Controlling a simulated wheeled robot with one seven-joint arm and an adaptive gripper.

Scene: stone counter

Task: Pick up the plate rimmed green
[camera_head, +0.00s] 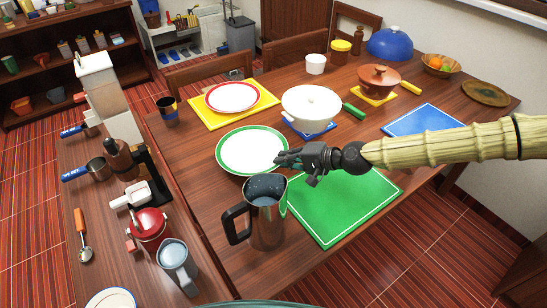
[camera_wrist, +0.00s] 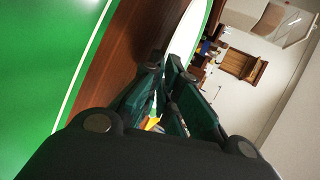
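The green-rimmed plate (camera_head: 246,143) is white with a green band. It lies on the wooden table, left of the green mat. In the wrist view part of this plate (camera_wrist: 186,38) shows beyond the fingertips. My gripper (camera_head: 281,160) reaches in from the right, its fingertips at the plate's right edge in the head view. In the wrist view the fingers of my gripper (camera_wrist: 165,66) are close together at the tips, with a narrow gap lower down. I cannot tell whether they touch the rim or have it between them.
A metal pitcher (camera_head: 267,217) stands close in front of the plate and gripper. The green mat (camera_head: 340,208) lies beneath my arm. Behind the plate are a white pot (camera_head: 311,106) and a red-rimmed plate (camera_head: 232,97) on a yellow mat (camera_head: 202,115).

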